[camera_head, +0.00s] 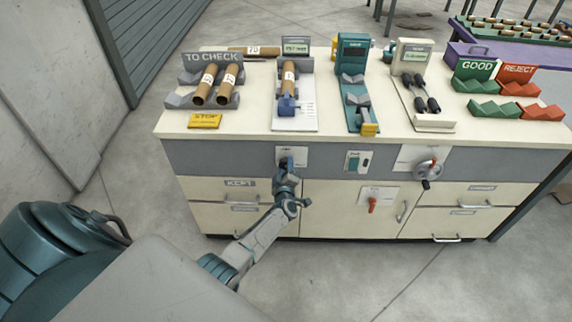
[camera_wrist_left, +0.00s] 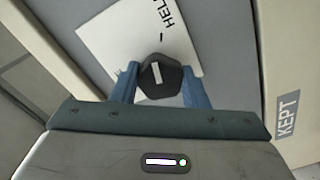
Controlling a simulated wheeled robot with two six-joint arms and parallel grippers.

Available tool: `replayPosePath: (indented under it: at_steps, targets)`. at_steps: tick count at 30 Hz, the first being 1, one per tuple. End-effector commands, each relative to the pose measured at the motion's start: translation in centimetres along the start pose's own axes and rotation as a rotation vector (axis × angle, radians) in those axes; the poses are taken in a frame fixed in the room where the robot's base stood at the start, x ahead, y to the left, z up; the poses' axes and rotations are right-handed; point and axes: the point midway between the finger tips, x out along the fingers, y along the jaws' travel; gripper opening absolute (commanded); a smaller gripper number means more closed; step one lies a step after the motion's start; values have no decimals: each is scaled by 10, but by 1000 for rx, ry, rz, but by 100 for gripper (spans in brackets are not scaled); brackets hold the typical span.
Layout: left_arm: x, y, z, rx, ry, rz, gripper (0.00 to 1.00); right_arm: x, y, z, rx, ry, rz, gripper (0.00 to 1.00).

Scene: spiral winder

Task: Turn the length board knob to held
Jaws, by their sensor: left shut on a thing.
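The length board knob (camera_wrist_left: 158,78) is dark, with a pale pointer bar on its face, and sits on a white plate (camera_wrist_left: 110,35) marked "HEL..." in the left wrist view. Part of the lettering is cut off or hidden. My left gripper (camera_wrist_left: 160,85) is shut around the knob, one blue finger on each side. The pointer bar is roughly in line with a small dark tick on the plate, near the lettering. In the head view my left gripper (camera_head: 287,166) covers the knob on the front panel, below the length board (camera_head: 294,110). My right gripper is not in view.
The worktop (camera_head: 240,122) holds a "TO CHECK" rack (camera_head: 210,57) with tubes, a teal gauge (camera_head: 353,60) and green and red racks. A switch (camera_head: 358,161), a red handle (camera_head: 372,204) and a crank wheel (camera_head: 427,168) are to the right of my gripper.

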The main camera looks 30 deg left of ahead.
Motion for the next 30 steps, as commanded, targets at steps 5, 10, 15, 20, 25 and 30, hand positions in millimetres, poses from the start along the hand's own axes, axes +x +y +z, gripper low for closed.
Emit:
replayPosePath:
  at_steps: [5, 10, 15, 20, 25, 30]
  targets:
    - [-1, 0, 0, 129, -2, -3, 18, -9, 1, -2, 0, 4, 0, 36]
    - [-1, -1, 0, 218, -2, -3, 18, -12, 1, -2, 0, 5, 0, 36]
    - [-1, -1, 1, 273, -2, -2, 18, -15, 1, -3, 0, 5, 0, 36]
    - [-1, -2, 1, 298, -2, -2, 18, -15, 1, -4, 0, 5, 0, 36]
    - [-1, -2, 1, 304, -2, -2, 18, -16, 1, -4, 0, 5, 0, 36]
    - [-1, -2, 1, 304, -2, -2, 18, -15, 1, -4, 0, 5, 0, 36]
